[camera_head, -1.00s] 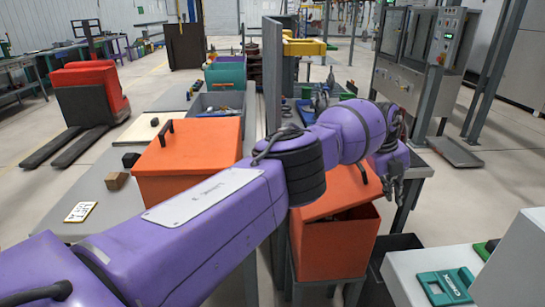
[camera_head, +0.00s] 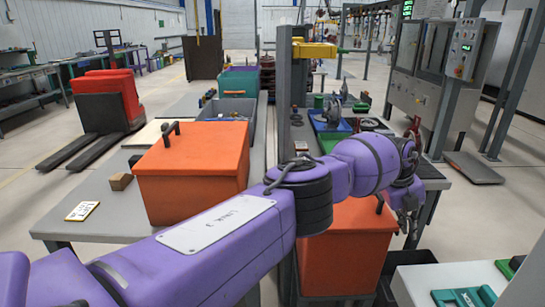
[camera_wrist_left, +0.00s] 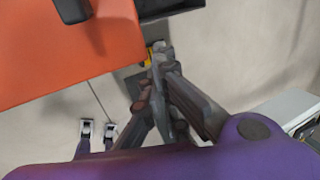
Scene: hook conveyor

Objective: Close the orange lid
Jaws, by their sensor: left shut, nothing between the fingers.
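An orange box (camera_head: 345,270) stands at the front centre of the head view, below my left arm. Its orange lid (camera_head: 362,216) lies on it with no open gap visible; my arm hides part of the lid. The dark handle shows at the lid's right side. In the wrist view an orange surface (camera_wrist_left: 60,50) fills the upper left, with a dark handle (camera_wrist_left: 72,8). My left gripper (camera_head: 410,232) is shut and empty, just right of the box. Its fingers (camera_wrist_left: 158,65) also show in the wrist view, beside the orange edge. My right gripper is not visible.
Another orange box (camera_head: 192,175) with a handle stands on the grey table at left. A small brown block (camera_head: 121,181) and a label card (camera_head: 82,211) lie near it. A grey post rises behind my arm. A white surface with a teal case (camera_head: 464,297) is at lower right.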

